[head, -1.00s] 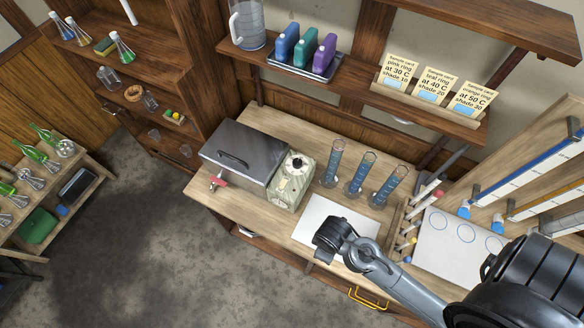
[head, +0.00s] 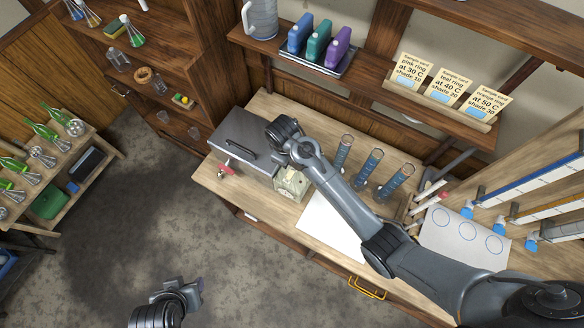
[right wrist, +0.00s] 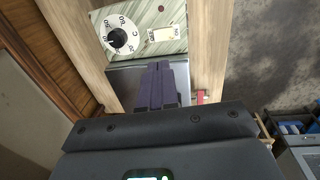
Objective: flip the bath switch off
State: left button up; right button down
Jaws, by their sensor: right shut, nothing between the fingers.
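The bath has a dark grey metal lid (head: 238,140) and a pale control box (head: 291,184), mostly covered by my right arm in the head view. In the right wrist view the control panel (right wrist: 143,14) carries a round white dial (right wrist: 118,38) with a black knob, and a small cream switch (right wrist: 162,35) beside it. A marking that looks like ON shows at the switch's right end. My right gripper (right wrist: 158,70) is shut and empty, its dark fingertips just below the switch in the picture; contact cannot be told. My left gripper (head: 178,290) is low over the floor, its fingers unclear.
Several blue-filled cylinders (head: 368,168) stand right of the bath, close to my right arm. A white sheet (head: 325,222) lies on the bench in front. A red-handled tap (head: 226,169) is at the bath's front. A shelf with bottles (head: 318,43) hangs above.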

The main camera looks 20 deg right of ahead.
jog(key=shift+w+r, duration=0.25)
jog(key=shift+r, duration=0.05)
jog(key=shift+f, duration=0.15)
send_over(291, 172)
jog(key=f, duration=1)
jog(key=shift+s+a+f, duration=0.25)
jog(key=shift+s, duration=0.1)
jog(key=f+b, duration=0.2)
jog(key=b, duration=0.1)
jog(key=shift+w, duration=0.1)
jog(key=shift+d+f+b, duration=0.15)
jog(key=shift+f+b, duration=0.45)
jog(key=shift+b, duration=0.25)
